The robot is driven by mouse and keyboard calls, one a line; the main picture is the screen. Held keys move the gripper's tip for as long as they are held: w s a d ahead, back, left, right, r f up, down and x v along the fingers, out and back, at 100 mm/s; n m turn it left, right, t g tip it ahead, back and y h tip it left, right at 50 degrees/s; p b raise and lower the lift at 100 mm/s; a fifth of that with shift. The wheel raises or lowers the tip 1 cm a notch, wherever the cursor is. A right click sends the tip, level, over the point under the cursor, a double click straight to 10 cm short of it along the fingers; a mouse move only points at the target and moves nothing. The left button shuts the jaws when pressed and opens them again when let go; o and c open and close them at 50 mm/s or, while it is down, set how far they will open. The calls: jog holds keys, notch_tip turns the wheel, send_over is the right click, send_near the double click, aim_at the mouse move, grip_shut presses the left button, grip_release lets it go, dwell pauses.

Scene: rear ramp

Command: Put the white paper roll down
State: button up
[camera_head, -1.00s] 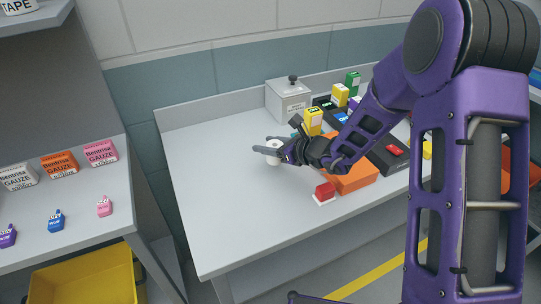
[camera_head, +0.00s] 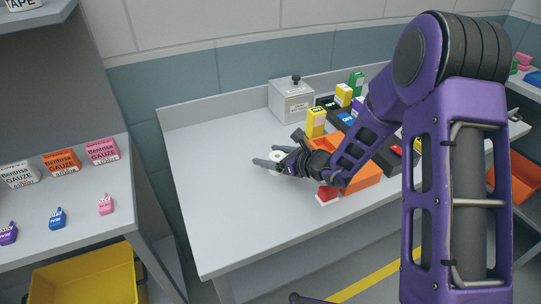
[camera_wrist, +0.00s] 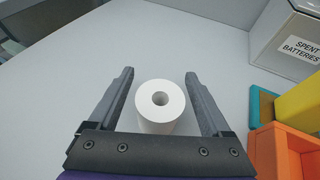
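The white paper roll (camera_wrist: 160,120) stands upright between the two fingers of my gripper (camera_wrist: 159,76) in the wrist view. The fingers are open, with a gap showing between each finger and the roll. In the head view the roll (camera_head: 276,156) is small and partly hidden by my gripper (camera_head: 269,164), which is low over the grey bench top (camera_head: 215,185). The roll seems to rest on the bench, though its base is partly hidden by the gripper body.
A grey spent batteries box (camera_head: 291,102) stands at the back. An orange bin (camera_head: 360,178), a yellow box (camera_head: 315,122) and a red-and-white block (camera_head: 327,194) are right of or near my gripper. The bench's left side is clear.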

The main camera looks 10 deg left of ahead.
jog(key=shift+r, duration=0.2)
jog(key=p+v, duration=0.1)
jog(key=v, duration=1.1)
